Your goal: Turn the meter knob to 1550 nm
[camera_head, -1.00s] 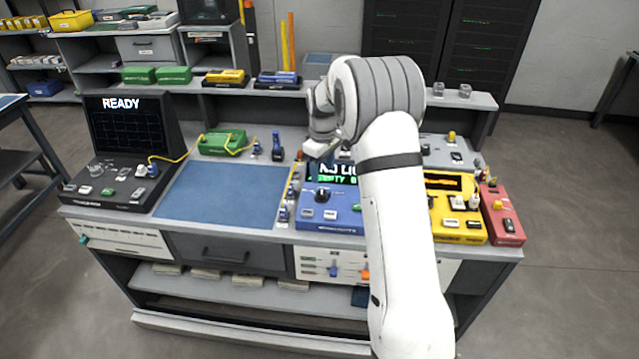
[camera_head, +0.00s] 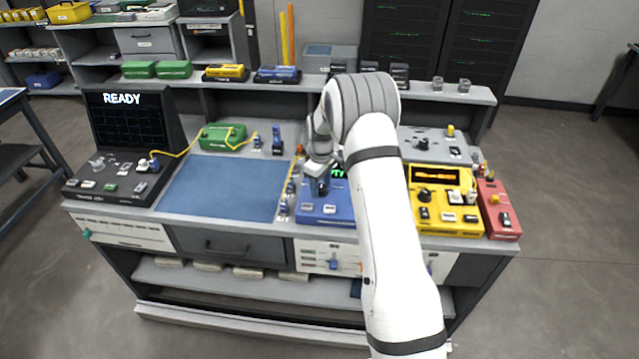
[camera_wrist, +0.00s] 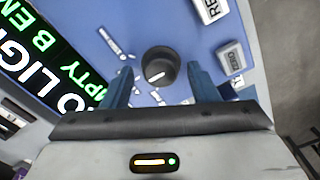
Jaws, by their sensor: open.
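The meter is a blue box (camera_head: 318,212) on the bench, partly hidden behind my arm in the head view. Its black round knob (camera_wrist: 159,68) with a white pointer mark shows in the wrist view. My gripper (camera_wrist: 160,80) is open, with one blue finger on each side of the knob. I cannot tell whether the fingers touch it. The meter's screen (camera_wrist: 45,60) shows "NO LIGHT" and "EMPTY" in part. The dial lettering is too small to read.
A yellow device (camera_head: 447,222) and a red one (camera_head: 499,222) stand to the right. A blue mat (camera_head: 225,188) lies clear to the left, and a black splicer reading READY (camera_head: 122,98) stands beyond it.

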